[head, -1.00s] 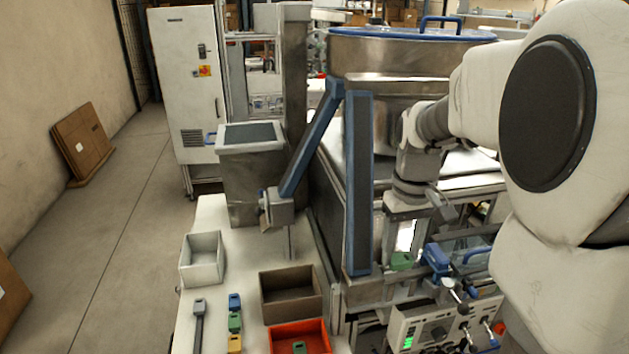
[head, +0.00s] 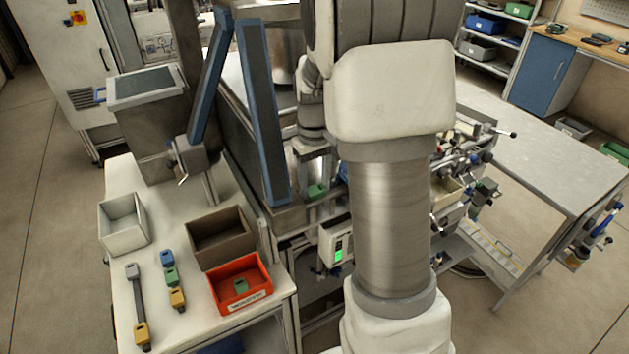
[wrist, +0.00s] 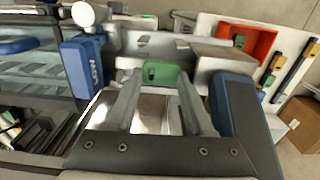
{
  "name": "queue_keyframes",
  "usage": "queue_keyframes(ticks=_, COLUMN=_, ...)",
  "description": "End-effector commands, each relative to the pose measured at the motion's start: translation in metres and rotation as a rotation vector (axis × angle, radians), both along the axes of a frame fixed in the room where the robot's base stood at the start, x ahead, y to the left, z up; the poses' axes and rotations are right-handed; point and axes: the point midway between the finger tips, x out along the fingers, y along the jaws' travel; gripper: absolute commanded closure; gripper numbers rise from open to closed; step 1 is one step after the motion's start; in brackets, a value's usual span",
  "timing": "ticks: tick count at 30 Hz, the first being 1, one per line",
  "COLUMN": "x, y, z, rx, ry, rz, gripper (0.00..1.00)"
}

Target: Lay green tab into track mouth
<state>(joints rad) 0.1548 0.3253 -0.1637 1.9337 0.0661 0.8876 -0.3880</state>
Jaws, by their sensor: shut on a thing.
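A green tab (wrist: 160,73) shows in the wrist view between the tips of my gripper (wrist: 160,78), which is shut on it. In the head view my gripper (head: 314,178) points down beside a blue-edged strip (head: 262,110), and the green tab (head: 316,191) shows at its tip. A second green tab (head: 240,286) lies in the red bin (head: 262,299). A third green tab (head: 172,277) lies on the table between a blue tab (head: 167,259) and a yellow tab (head: 178,298). I cannot tell which part is the track mouth.
The white table (head: 205,330) carries a white bin (head: 145,240), a brown bin (head: 247,238) and a grey bar (head: 137,300) with a yellow end. A control box (head: 333,238) with a green display stands below my gripper. Floor is clear at left.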

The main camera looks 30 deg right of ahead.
Motion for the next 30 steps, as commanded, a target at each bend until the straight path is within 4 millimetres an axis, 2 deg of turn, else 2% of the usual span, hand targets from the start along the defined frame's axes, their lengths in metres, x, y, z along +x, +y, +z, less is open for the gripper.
queue_keyframes(ticks=12, x=0.0, y=0.0, z=-0.012, rx=0.0, ry=0.0, rz=0.0, gripper=1.0)
queue_keyframes(ticks=13, x=0.0, y=0.0, z=-0.012, rx=0.0, ry=0.0, rz=0.0, gripper=0.45)
queue_keyframes(ticks=15, x=0.0, y=0.0, z=-0.011, rx=0.0, ry=0.0, rz=0.0, gripper=0.35)
queue_keyframes(ticks=24, x=0.0, y=0.0, z=-0.01, rx=0.0, ry=0.0, rz=0.0, gripper=0.35)
queue_keyframes(ticks=30, x=0.001, y=0.0, z=0.007, rx=0.0, ry=-0.002, rz=0.0, gripper=0.35)
